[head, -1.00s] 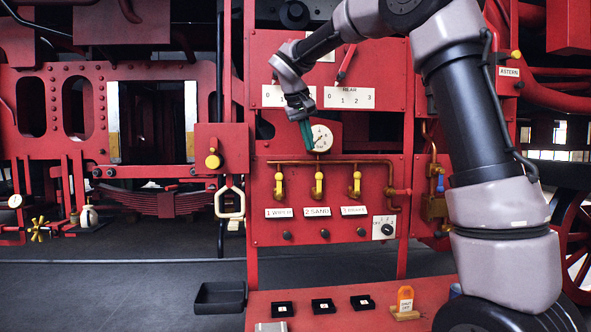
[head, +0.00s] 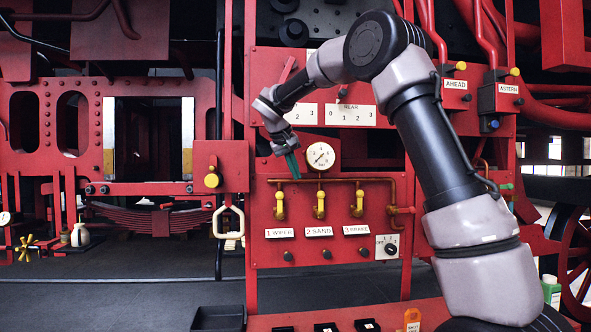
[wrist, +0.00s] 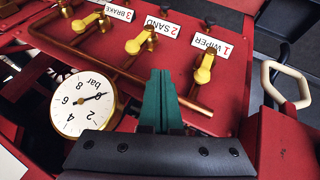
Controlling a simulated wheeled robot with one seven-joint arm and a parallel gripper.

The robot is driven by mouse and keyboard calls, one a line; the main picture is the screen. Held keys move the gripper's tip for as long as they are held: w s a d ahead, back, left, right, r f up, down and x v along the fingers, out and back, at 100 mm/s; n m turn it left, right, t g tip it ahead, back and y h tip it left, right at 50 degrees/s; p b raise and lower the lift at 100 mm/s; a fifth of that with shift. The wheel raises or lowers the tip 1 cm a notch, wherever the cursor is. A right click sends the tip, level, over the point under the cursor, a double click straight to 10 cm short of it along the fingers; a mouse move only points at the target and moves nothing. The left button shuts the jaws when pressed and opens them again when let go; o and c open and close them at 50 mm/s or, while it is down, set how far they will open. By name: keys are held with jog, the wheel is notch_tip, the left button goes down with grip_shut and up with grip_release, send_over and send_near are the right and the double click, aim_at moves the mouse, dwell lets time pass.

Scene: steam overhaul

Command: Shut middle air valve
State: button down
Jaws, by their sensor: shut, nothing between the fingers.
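The middle air valve (head: 319,205), above the "2 SAND" label (head: 319,231), has a yellow handle hanging down in line with its short pipe drop. It also shows in the wrist view (wrist: 140,42), between the wiper valve (wrist: 205,68) and the brake valve (wrist: 86,21). My gripper (head: 293,164) has green fingers, pressed together and empty. It is above and left of the middle valve, just left of the gauge, and apart from the handles. In the wrist view the fingers (wrist: 160,90) point toward the valve panel.
A round pressure gauge (head: 320,156) stands above the brass pipe (head: 345,180) feeding the valves. The wiper valve (head: 280,206) and brake valve (head: 357,204) flank the middle one closely. A rotary switch (head: 390,249) sits low right. A pale hanging loop handle (head: 229,224) is at left.

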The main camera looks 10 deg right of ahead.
aim_at(321, 204)
jog(key=shift+w+d+f, duration=0.55)
jog(key=shift+d+f, duration=0.4)
jog(key=shift+d, duration=0.05)
jog(key=shift+w+d+f, duration=0.55)
jog(key=shift+d+f, duration=0.4)
jog(key=shift+d, duration=0.05)
jog(key=shift+w+d+f, duration=0.55)
jog(key=shift+d+f, duration=0.4)
jog(key=shift+d, duration=0.05)
jog(key=shift+d+r, duration=0.1)
jog(key=shift+d, duration=0.05)
jog(key=shift+d+y, duration=0.2)
jog(key=shift+y, duration=0.2)
